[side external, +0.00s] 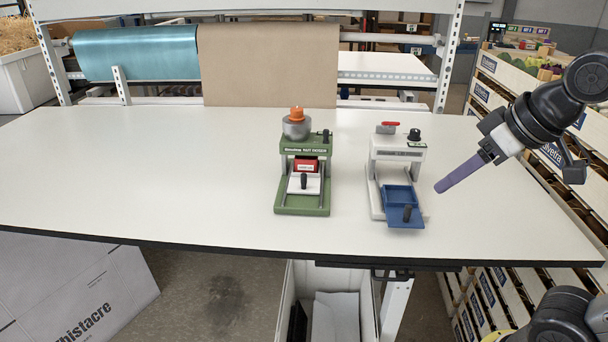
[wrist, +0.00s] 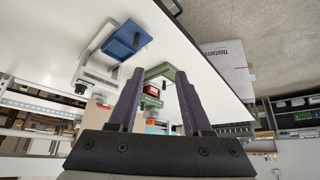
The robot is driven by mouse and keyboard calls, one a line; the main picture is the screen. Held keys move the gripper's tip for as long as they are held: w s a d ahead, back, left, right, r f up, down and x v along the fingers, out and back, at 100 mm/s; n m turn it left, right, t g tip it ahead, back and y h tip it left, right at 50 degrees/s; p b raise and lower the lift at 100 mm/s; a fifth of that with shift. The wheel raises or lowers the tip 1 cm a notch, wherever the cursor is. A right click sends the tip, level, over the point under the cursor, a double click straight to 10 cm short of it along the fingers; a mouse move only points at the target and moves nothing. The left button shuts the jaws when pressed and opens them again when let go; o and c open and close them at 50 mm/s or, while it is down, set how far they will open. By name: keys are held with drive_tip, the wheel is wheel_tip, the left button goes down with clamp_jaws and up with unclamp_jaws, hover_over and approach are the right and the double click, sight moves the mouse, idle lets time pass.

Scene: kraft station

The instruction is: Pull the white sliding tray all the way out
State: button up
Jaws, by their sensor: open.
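The white sliding tray (side external: 312,186) lies low in the front of the green machine (side external: 303,210). It has an upright black knob (side external: 304,181), and a red block (side external: 306,166) sits at its back end. In the wrist view the green machine (wrist: 160,72) and red block (wrist: 151,90) show between my fingers; the tray is too small to tell there. My gripper (side external: 438,189) is above the table at the right, beyond the white machine and apart from everything. Its purple fingers are spread and empty in the wrist view (wrist: 158,73).
A white machine (side external: 398,152) with a blue tray (side external: 397,194) stands between my gripper and the green machine. The blue tray sticks out forward and has a black knob. The green machine carries a grey bowl with an orange top. The table's left side (side external: 130,170) is clear.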

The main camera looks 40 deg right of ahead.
drive_tip(key=w+r, duration=0.5)
drive_tip(key=w, duration=0.7)
drive_tip(key=g, duration=0.2)
hover_over(304, 174)
drive_tip(key=s, duration=0.5)
wheel_tip(304, 174, down, 7)
drive_tip(key=x, duration=1.3)
drive_tip(key=shift+f, duration=0.4)
clamp_jaws()
drive_tip(key=shift+s, duration=0.1)
